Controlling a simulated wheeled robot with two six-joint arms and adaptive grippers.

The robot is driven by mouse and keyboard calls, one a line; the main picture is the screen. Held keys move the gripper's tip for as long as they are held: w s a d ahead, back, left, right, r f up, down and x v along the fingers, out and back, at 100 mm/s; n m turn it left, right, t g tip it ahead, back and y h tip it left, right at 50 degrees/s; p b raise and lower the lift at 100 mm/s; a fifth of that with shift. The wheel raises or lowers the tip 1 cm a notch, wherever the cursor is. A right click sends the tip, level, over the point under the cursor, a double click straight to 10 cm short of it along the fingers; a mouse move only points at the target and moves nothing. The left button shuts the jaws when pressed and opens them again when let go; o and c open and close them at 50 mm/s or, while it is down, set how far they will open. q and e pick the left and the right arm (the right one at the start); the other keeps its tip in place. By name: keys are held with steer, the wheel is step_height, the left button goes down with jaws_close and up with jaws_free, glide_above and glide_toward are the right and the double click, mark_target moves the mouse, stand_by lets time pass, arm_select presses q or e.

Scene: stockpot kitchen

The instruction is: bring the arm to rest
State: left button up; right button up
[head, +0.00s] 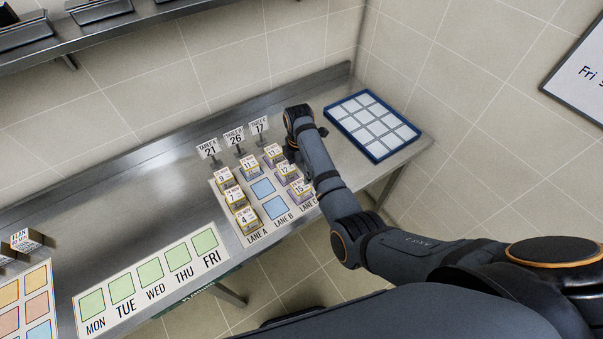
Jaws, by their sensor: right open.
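My right arm comes in from the right and reaches over the steel counter (150,195). Its wrist is at the back near the table signs. My right gripper (303,172) points down beside the lane C boxes, mostly hidden by my own arm; it is open, and I see nothing held in it. Small numbered boxes stand on the lane board (256,238): lane A holds several, such as box 4 (247,220); lane B has box 11 (249,169) at the back and blue empty squares in front; lane C holds several, such as box 15 (301,192). My left gripper is out of view.
A blue-rimmed tray (328,117) with white squares lies at the right end. Table signs 21 (209,148), 26 (234,138) and 17 (259,128) stand behind the lanes. A weekday board (128,313) lies front left. A shelf (100,32) hangs above.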

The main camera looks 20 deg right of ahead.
steer(key=shift+s+d, duration=0.1)
steer(key=shift+s, duration=0.05)
steer(key=s+d+f+m+t, duration=0.2)
steer(key=s+d+f+m, duration=0.1)
steer(key=s+d+m, duration=0.6)
steer(key=s+d+r+m+t, duration=0.1)
steer(key=s+r+m, duration=0.3)
steer(key=s+m, duration=0.3)
steer(key=s+r+m+t, duration=0.1)
steer(key=s+r+m, duration=0.4)
steer(key=s, duration=0.4)
steer(key=s+d+f+g+b, duration=0.15)
steer(key=f+b, duration=0.25)
steer(key=f, duration=1.4)
steer(key=s+d+f+b, duration=0.15)
steer(key=f+b, duration=0.25)
steer(key=f, duration=1.3)
arm_select(q)
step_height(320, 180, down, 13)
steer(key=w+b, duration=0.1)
steer(key=b, duration=0.4)
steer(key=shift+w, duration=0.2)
arm_select(e)
steer(key=s+d+f+g, duration=0.1)
steer(key=s+f, duration=1.6)
steer(key=f, duration=0.4)
steer(key=shift+s+f+h, duration=0.15)
steer(key=shift+f+h, duration=0.1)
steer(key=shift+h, duration=0.15)
